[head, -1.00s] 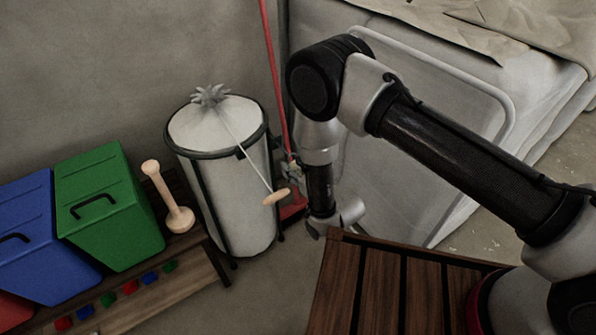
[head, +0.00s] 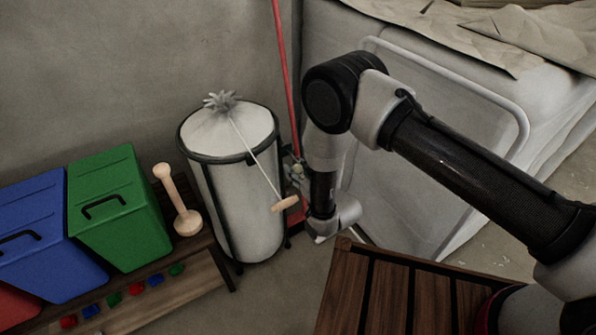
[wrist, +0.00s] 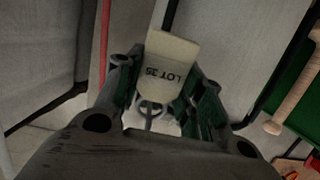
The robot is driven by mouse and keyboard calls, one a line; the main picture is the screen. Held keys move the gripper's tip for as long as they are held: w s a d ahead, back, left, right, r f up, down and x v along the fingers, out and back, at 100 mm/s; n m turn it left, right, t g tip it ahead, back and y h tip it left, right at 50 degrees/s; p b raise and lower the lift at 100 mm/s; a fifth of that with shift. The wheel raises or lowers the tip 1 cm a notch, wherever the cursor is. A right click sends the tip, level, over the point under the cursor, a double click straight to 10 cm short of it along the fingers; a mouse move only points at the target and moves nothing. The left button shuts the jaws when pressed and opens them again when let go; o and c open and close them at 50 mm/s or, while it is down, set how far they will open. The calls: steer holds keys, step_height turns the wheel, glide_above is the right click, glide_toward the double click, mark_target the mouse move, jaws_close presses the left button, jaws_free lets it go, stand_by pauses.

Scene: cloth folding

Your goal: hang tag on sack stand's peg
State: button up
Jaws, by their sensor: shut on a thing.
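The pale tag (wrist: 171,55), lettered "LOT 25", is upside down in the wrist view. My gripper (wrist: 162,78) is shut on its narrower end, with a dark finger on either side. The wide end sticks out past the fingers. The sack stand (head: 232,205) has a dark frame around a white sack tied at the top. In the wrist view the white sack (wrist: 232,45) and a dark upright lie behind the tag, apart from it as far as I can tell. In the head view my arm hides most of the gripper. I cannot make out the peg clearly.
A wooden toggle (head: 285,204) hangs on a cord from the sack's top. A red pole (head: 285,75) stands close behind the stand. Green (head: 115,205) and blue (head: 40,235) bins and a wooden dowel holder (head: 178,200) are at left. A slatted wooden top (head: 395,295) is in front.

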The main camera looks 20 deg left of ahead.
stand_by(0.3)
steer(key=o, duration=1.2)
steer(key=shift+s+d, duration=0.1)
stand_by(0.4)
steer(key=shift+v, duration=3.6)
